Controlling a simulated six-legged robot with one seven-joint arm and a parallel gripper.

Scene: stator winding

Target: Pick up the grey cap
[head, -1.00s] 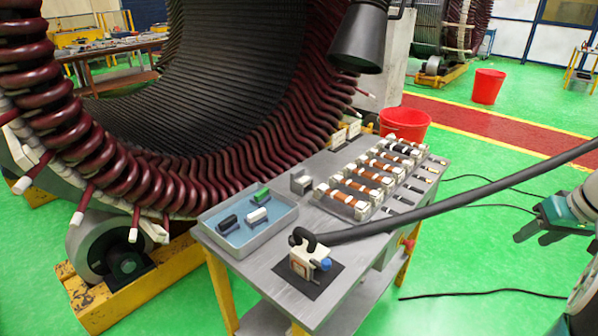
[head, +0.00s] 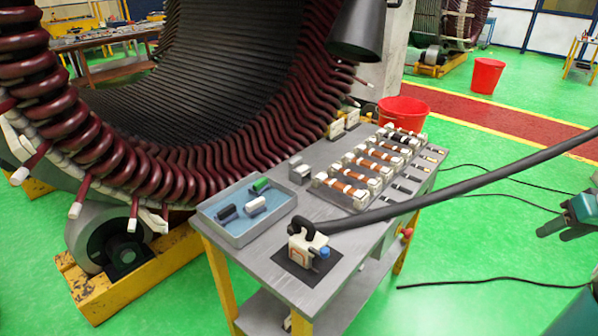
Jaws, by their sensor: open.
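A dark grey cap (head: 227,212) lies at the left inside a shallow blue-grey tray (head: 240,241) on the work table. My gripper (head: 546,230), with a teal body and dark fingers, is at the right edge of the head view. It is open, empty and over the green floor, far to the right of the tray and clear of the table.
A tool with a thick black hose (head: 440,203) stands on a dark mat at the table's front; the hose runs up right between tray and gripper. A rack of coil parts (head: 360,178) fills the table's back right. The large stator (head: 230,90) stands behind. A red bucket (head: 403,112) is beyond.

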